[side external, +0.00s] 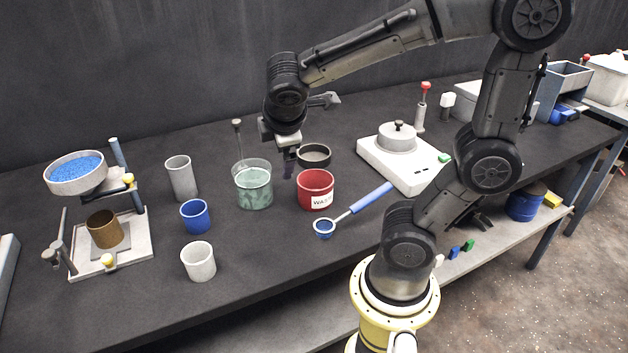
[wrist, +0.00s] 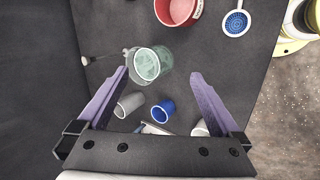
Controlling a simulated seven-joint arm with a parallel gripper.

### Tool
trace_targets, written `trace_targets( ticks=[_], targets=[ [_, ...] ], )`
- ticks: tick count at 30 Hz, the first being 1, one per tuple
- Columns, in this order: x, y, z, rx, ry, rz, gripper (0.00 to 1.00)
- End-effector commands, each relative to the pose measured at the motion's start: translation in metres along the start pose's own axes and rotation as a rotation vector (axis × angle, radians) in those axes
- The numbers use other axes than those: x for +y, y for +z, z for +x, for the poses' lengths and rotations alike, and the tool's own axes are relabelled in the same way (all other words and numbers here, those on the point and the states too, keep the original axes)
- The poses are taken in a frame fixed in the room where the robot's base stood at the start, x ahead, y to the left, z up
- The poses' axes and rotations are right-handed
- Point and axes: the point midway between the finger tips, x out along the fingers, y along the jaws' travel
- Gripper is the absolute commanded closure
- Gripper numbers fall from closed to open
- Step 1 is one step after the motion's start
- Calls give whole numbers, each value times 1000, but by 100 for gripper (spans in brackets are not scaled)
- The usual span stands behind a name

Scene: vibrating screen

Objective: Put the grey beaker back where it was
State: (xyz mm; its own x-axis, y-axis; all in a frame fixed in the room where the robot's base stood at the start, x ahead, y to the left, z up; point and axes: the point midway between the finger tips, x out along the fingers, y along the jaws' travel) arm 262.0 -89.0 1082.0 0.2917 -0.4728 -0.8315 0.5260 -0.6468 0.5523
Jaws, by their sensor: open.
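The grey beaker (side external: 181,179) is a tall, plain cup standing upright on the dark bench, behind the blue cup (side external: 195,216) and to the right of the sieve stand. It also shows in the wrist view (wrist: 130,103), partly behind my left finger. My gripper (side external: 288,165) is open with nothing between its purple fingers. It hangs above the bench between the glass beaker (side external: 254,188) and the red waste pot (side external: 315,190), well to the right of the grey beaker. The wrist view shows both fingers spread (wrist: 160,75).
A stand with a pan of blue grains (side external: 76,174) holds a brown cup (side external: 104,229) at left. A white cup (side external: 198,262) stands near the front edge. A blue-handled strainer (side external: 355,207), a dark round dish (side external: 314,155) and a white scale (side external: 393,165) are at right.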

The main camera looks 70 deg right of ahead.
Motion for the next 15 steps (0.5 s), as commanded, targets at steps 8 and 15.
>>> trace_targets(
  ticks=[8, 15],
  targets=[
    [-81, 28, -61, 255, -303, 613, 0],
    [-104, 26, -78, 329, -412, 770, 0]
  ],
)
